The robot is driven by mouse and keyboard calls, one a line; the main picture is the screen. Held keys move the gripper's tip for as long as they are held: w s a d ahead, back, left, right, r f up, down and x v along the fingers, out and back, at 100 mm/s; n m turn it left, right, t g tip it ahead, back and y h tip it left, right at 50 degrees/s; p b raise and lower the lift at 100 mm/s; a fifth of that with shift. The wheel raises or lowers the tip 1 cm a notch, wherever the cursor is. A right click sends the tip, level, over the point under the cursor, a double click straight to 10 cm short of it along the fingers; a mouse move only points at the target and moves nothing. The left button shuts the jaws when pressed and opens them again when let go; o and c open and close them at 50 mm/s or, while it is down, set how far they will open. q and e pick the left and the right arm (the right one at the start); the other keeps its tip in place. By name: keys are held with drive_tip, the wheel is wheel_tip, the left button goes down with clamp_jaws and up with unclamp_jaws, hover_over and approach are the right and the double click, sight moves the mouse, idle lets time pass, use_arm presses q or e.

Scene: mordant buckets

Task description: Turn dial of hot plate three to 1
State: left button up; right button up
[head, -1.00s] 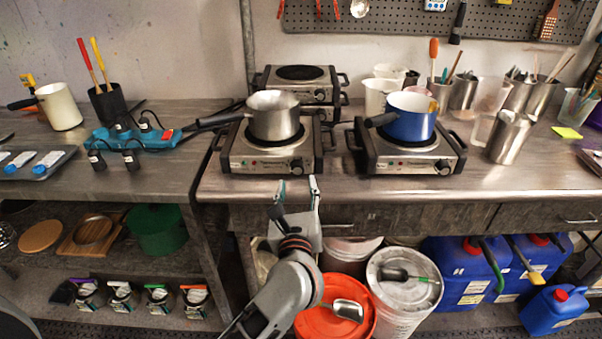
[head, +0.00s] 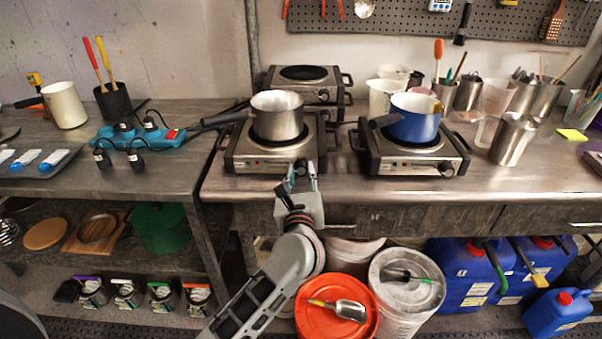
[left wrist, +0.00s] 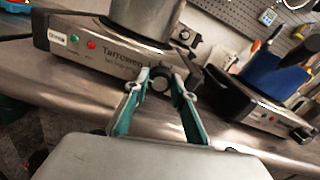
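A silver hot plate (head: 245,163) with a steel pot (head: 277,118) on it stands at the left of the metal counter. Its front dial (left wrist: 160,83) shows dark between my left gripper's fingertips in the left wrist view. My left gripper (head: 301,170) is at the plate's front, fingers parted on either side of the dial; I cannot tell if they touch it. A second hot plate (head: 385,164) with a blue pot (head: 412,120) stands to the right, its dial (head: 445,168) free. More hot plates (head: 325,77) are stacked behind. No plate number is readable. My right gripper is out of view.
The steel pot's handle (head: 222,119) sticks out left. Beakers and a metal jug (head: 513,140) stand at the right of the counter. Drawers (head: 400,218) lie under the counter edge, with buckets (head: 405,280) below. Counter in front of the plates is clear.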

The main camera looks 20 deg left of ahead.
use_arm(q)
drive_tip(key=shift+o, duration=0.2)
drive_tip(key=shift+r+m+p, duration=0.2)
drive_tip(key=shift+m+p, duration=0.4)
drive_tip(key=shift+p, duration=0.05)
drive_tip(key=shift+m+p, duration=0.7)
drive_tip(key=shift+f+m+p, duration=0.2)
drive_tip(key=shift+m+p, duration=1.9)
drive_tip(key=shift+m, duration=0.2)
drive_tip(key=o, duration=1.1)
